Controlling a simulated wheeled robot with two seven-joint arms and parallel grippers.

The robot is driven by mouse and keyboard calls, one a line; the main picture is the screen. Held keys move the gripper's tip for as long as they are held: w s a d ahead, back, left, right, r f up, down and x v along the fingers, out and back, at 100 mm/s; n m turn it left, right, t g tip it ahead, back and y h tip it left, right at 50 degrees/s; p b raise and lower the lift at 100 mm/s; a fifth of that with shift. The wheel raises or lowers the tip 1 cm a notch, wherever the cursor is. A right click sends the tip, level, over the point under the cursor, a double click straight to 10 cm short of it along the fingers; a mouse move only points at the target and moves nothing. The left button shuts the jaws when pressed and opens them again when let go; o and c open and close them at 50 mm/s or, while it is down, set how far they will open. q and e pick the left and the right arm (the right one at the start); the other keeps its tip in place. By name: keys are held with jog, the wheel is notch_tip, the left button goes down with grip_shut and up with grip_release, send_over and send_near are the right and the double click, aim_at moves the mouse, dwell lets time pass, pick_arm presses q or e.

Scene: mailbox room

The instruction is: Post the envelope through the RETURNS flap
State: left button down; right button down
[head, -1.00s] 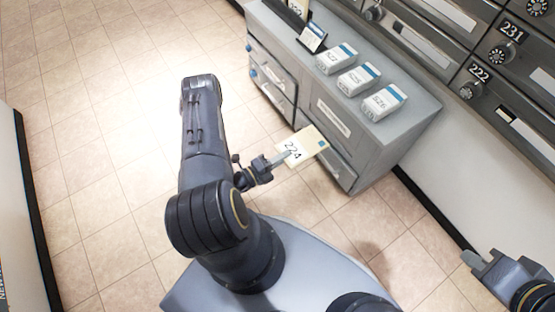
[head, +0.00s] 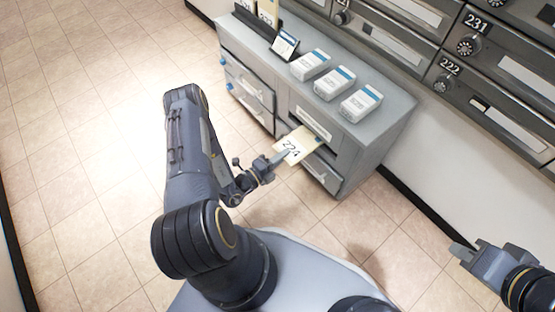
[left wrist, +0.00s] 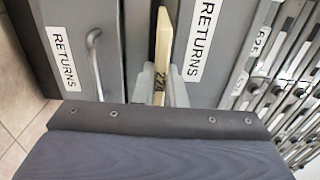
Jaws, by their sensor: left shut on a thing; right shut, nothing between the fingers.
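The cream envelope (head: 292,147), marked 224, is held by my left gripper (head: 279,158) at the front of the grey cabinet. In the left wrist view the envelope (left wrist: 164,38) stands edge-on between the two fingers (left wrist: 162,88). Its far end is at the dark opening beside the upper RETURNS label (left wrist: 203,38); I cannot tell how far it reaches inside. That label also shows in the head view (head: 313,123), just above the opening. My right gripper (head: 464,253) is shut and empty at the lower right, away from the cabinet.
Several white boxes with blue ends, one of them here (head: 361,103), stand on the cabinet top (head: 392,100). A small card stand (head: 285,44) is behind them. A lower RETURNS panel has a bar handle (left wrist: 95,65). Wall mailboxes (head: 490,75) line the right. Floor at left is clear.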

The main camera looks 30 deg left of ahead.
aim_at(310, 136)
pick_arm(q)
jog(key=shift+w+d, duration=0.1)
jog(key=shift+w, duration=0.2)
jog(key=shift+b+x, duration=1.55)
jog(key=shift+x, duration=4.6)
jog(key=c, duration=1.5)
grip_release()
jog(key=shift+o, duration=0.3)
